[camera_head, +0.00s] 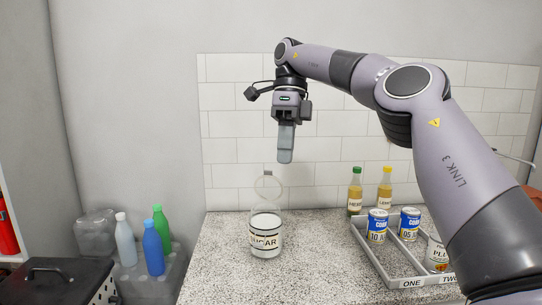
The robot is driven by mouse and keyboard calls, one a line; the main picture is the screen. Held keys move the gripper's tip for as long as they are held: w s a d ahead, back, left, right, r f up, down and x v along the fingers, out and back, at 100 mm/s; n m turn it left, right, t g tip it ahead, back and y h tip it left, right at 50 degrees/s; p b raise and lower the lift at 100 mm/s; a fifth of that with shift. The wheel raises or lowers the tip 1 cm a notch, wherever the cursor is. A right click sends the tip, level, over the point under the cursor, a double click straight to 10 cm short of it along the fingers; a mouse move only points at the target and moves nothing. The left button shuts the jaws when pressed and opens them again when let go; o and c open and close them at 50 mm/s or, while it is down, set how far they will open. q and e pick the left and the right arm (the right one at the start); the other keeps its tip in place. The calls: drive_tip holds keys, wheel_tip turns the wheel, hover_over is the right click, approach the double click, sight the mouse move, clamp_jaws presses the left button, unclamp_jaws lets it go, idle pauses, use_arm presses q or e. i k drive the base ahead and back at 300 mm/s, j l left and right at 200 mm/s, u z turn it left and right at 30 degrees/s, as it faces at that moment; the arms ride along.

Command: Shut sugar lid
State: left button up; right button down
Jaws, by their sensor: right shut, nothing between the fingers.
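The sugar jar (265,236) is a clear glass jar with a "SUGAR" label and white contents. It stands upright on the speckled counter. Its round clear lid (267,184) is open and stands up above the back of the jar's mouth. My right gripper (285,158) is shut and empty, pointing down. It is above the jar and slightly to its right, apart from the lid. My left gripper is not in view.
A grey tray (410,283) marked "ONE" and "TWO" holds several cans at the right of the counter. Two bottles (354,192) (384,192) stand behind it. Coloured bottles (153,250) stand in a crate left of the counter. The counter around the jar is clear.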

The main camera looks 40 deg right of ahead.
sight(266, 174)
drive_tip(key=i+l, duration=0.4)
drive_tip(key=l, duration=0.15)
drive_tip(key=i+l, duration=0.4)
drive_tip(key=l, duration=0.1)
